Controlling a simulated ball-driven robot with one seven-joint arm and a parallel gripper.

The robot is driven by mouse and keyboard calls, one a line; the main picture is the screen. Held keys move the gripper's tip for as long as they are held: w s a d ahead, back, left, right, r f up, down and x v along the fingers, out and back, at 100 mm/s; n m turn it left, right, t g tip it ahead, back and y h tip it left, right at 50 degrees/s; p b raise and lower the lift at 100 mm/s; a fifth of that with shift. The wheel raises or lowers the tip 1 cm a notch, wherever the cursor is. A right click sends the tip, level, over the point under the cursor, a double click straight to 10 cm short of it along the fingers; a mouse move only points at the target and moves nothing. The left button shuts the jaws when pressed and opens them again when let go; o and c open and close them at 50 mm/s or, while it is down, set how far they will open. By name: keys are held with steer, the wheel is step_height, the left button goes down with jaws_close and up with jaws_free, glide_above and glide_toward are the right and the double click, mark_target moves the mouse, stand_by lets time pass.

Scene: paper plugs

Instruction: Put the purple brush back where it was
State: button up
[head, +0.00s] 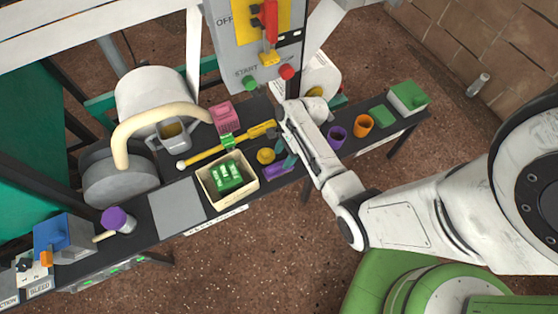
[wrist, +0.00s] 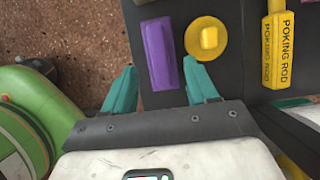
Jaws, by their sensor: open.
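The purple brush (wrist: 158,50) shows in the wrist view as a purple block lying on the dark bench top near its edge. In the head view the brush (head: 275,171) lies right of the cream tray, partly hidden by my gripper. My gripper (wrist: 160,76) is open, with its teal fingers at either side of the brush's near end. The right finger lies between the brush and a yellow round knobbed piece (wrist: 206,38). No contact shows, and I cannot tell the height gap. My gripper (head: 286,157) also shows in the head view.
The yellow poking rod (wrist: 282,50) lies to the right in the wrist view. The cream tray (head: 213,203) holds green blocks. A purple cup (head: 337,133) and an orange cup (head: 363,124) stand right of my arm. A control panel (head: 240,55) rises behind.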

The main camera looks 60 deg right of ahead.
steer(key=p+v, duration=0.1)
steer(key=v, duration=0.4)
steer(key=s+a+r+n+h, duration=0.2)
steer(key=s+a+r+n, duration=0.3)
steer(key=n, duration=0.7)
steer(key=s+a+r+n+g+h, duration=0.1)
steer(key=s+a+r+n+h, duration=0.1)
steer(key=s+a+r+n, duration=0.4)
steer(key=a+r+n, duration=0.1)
steer(key=a+n, duration=0.3)
steer(key=n, duration=0.2)
steer(key=shift+r+g, duration=0.3)
steer(key=shift+s, duration=0.15)
step_height(320, 180, up, 4)
steer(key=p, duration=0.4)
